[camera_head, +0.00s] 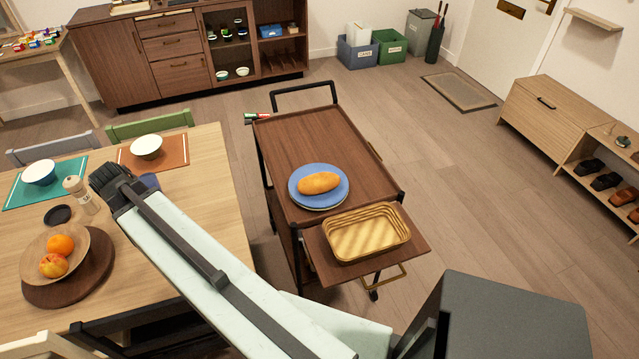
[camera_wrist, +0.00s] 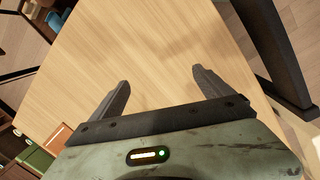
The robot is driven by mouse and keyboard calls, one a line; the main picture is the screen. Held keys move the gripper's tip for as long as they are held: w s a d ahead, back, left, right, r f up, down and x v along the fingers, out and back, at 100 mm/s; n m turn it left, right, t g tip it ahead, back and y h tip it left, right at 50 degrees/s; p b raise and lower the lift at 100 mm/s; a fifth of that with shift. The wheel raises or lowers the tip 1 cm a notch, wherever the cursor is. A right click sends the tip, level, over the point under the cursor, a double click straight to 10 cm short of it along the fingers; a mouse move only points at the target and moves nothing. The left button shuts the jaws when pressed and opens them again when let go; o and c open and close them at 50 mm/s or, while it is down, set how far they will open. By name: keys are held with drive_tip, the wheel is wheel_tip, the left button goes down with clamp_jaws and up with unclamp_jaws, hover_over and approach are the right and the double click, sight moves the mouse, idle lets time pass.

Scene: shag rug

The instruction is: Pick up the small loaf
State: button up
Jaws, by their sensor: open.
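The small loaf (camera_head: 319,183) is golden brown and lies on a blue plate (camera_head: 297,194) on top of the brown trolley (camera_head: 300,138), in the head view. My arm reaches to the left over the dining table (camera_head: 205,200), well away from the loaf. My gripper's dark end shows near the table's far side in the head view, but its fingertips cannot be made out there. In the wrist view my gripper (camera_wrist: 161,80) is open and empty, with bare light wood between and beyond its fingers. The loaf is not in the wrist view.
A wicker basket (camera_head: 352,252) sits on the trolley's lower front leaf, close to the plate. The table holds bowls on placemats, a pepper mill (camera_head: 80,194) and a fruit bowl (camera_head: 36,262). Open floor lies right of the trolley.

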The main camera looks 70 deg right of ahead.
drive_tip(key=s+d+r+n+g, duration=0.1)
drive_tip(key=s+d, duration=0.4)
drive_tip(key=d, duration=0.5)
drive_tip(key=s+d+r+n, duration=0.1)
drive_tip(key=s+d, duration=0.3)
drive_tip(key=d, duration=0.6)
drive_tip(key=n+g+p, duration=0.2)
drive_tip(key=n+g, duration=0.1)
approach(316, 177)
drive_tip(key=x, duration=0.3)
drive_tip(key=shift+w+f, duration=0.1)
drive_tip(key=shift+w, duration=0.05)
drive_tip(key=b+x, duration=0.7)
drive_tip(key=x, duration=0.1)
drive_tip(key=shift+b, duration=0.3)
drive_tip(key=shift+r, duration=0.2)
drive_tip(key=c, duration=1.6)
drive_tip(key=shift+o, duration=0.2)
wheel_tip(316, 177, up, 10)
drive_tip(key=p, duration=1)
drive_tip(key=shift+r+p, duration=0.15)
drive_tip(key=shift+p, duration=0.2)
